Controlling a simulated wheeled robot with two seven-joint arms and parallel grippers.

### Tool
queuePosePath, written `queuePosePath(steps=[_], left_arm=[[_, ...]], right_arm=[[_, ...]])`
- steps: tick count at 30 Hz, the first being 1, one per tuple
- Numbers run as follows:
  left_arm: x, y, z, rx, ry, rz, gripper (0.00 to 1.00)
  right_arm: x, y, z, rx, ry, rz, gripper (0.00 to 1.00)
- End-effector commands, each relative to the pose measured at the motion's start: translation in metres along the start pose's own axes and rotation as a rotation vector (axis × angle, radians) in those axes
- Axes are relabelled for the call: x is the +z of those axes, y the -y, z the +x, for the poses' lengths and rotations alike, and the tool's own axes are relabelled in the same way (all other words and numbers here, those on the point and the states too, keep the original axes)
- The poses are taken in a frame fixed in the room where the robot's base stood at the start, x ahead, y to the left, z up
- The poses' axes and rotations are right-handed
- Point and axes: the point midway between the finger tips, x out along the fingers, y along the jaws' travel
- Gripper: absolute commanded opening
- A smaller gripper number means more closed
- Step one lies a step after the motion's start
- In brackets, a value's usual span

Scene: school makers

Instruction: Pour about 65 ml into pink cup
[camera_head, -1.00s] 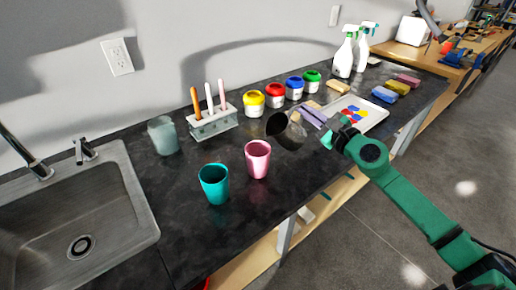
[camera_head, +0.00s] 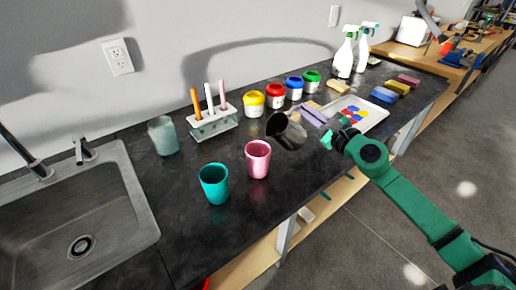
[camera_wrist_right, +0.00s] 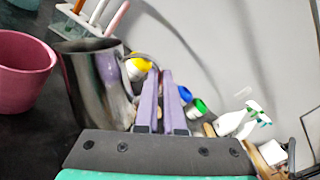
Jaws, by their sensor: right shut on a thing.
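A pink cup (camera_head: 258,160) stands upright on the dark counter, left of and close to a dark shiny metal jug (camera_head: 291,134). My right gripper (camera_head: 313,116) is shut on the jug and holds it tilted, its mouth toward the pink cup. In the right wrist view the jug (camera_wrist_right: 95,80) is beside the purple fingers (camera_wrist_right: 160,95), and the pink cup (camera_wrist_right: 22,72) is at the left edge. No stream shows between jug and cup. The liquid levels in both are hidden. My left gripper is out of view.
A teal cup (camera_head: 214,184) stands left of the pink cup. A cloudy glass (camera_head: 163,136), a brush rack (camera_head: 213,124) and several paint jars (camera_head: 275,96) stand behind. A paint tray (camera_head: 372,118) lies right. A sink (camera_head: 70,210) is at left.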

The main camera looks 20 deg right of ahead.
Motion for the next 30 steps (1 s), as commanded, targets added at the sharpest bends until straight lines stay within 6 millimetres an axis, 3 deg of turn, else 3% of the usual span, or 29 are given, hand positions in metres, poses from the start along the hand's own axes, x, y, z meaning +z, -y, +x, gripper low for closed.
queuePosePath(steps=[8,21,28,30], left_arm=[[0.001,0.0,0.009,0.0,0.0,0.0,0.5],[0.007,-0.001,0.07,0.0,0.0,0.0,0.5],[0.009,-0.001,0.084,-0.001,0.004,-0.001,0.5],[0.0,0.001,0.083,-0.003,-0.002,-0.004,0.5]], right_arm=[[-0.008,-0.001,0.0,-0.002,0.001,0.045,0.0],[-0.08,0.004,0.001,-0.001,-0.004,0.491,0.0],[-0.108,0.004,0.002,0.002,-0.004,0.722,0.0],[-0.112,0.004,0.002,0.004,-0.003,0.766,0.0]])
